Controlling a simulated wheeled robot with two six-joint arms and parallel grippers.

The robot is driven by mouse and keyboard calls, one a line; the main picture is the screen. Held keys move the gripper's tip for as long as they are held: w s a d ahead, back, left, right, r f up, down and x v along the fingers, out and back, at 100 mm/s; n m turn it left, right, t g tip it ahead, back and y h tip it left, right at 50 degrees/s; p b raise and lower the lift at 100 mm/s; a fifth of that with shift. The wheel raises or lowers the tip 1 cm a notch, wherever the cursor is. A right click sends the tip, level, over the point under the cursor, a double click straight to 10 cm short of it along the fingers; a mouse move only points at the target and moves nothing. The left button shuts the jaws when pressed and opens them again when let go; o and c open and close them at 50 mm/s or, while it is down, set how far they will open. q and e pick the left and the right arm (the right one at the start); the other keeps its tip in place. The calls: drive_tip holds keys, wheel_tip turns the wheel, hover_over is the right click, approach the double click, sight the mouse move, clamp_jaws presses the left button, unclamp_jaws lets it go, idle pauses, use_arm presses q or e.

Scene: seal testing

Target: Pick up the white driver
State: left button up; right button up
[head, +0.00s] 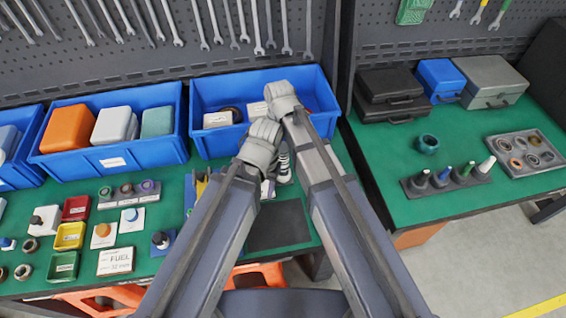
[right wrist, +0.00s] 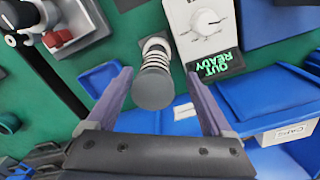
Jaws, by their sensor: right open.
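A white ribbed shaft with a round grey cap, which may be the white driver (right wrist: 156,85), stands between the two fingers of my right gripper (right wrist: 158,76) in the right wrist view. The fingers are spread, with a gap on each side. In the head view a white and dark striped piece (head: 284,166), seemingly the same thing, shows between my arms, partly hidden. My right gripper (head: 281,100) reaches over the front of the middle blue bin; its fingers are hidden there. My left gripper (head: 259,146) hangs lower, and its fingers are hidden too.
A white dial box (right wrist: 207,28) with a green-lit display stands beside the shaft. A blue bin (head: 322,95) lies close behind. A dark mat (head: 280,226) is in front. Small fittings and colored trays crowd the left bench. The right table holds a rack (head: 448,183) and cases.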

drive_tip(key=shift+d+f+b, duration=0.2)
drive_tip(key=shift+f+b, duration=1.1)
drive_tip(key=shift+f, duration=0.05)
drive_tip(key=shift+d+f+b, duration=0.2)
drive_tip(key=shift+f+b, duration=1.1)
drive_tip(key=shift+r, duration=0.1)
clamp_jaws()
